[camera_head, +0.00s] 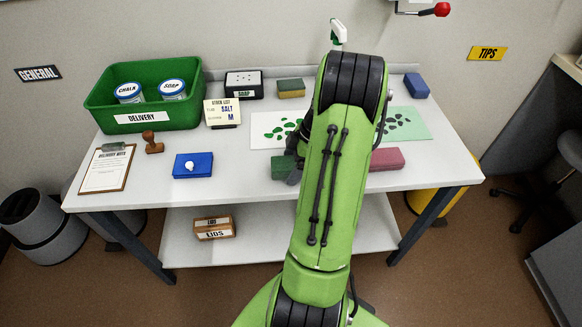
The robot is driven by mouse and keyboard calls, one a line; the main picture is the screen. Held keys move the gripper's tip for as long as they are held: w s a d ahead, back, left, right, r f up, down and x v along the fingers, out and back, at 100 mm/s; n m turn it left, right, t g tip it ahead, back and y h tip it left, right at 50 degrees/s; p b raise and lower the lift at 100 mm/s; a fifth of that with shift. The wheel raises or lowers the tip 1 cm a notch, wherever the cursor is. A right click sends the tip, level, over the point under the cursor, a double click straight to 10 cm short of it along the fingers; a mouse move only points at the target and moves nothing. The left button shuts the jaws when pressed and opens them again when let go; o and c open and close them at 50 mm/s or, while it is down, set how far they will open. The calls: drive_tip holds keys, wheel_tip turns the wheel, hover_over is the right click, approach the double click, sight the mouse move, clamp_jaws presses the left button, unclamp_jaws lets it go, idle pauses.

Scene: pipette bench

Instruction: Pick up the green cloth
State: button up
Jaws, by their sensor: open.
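A dark green folded cloth (281,169) lies near the front edge of the white table, left of my arm. My arm hides its right part. My gripper (294,172) is mostly hidden behind my green arm. Only a dark part of it shows, at the right side of the green cloth. It is open. I cannot tell whether it touches the cloth or is above it.
A pink folded cloth (387,159) lies right of my arm. A blue pad (193,166) with a small white thing on it, a stamp (152,143) and a clipboard (106,171) lie left. A green delivery bin (188,112) stands back left. White and light green (412,116) spotted sheets lie behind.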

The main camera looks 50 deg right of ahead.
sight(292, 163)
drive_tip(key=shift+r, duration=0.1)
drive_tip(key=c, duration=1)
drive_tip(key=shift+r, duration=0.1)
drive_tip(key=shift+c, duration=0.2)
wheel_tip(292, 163, up, 10)
drive_tip(key=p, duration=0.3)
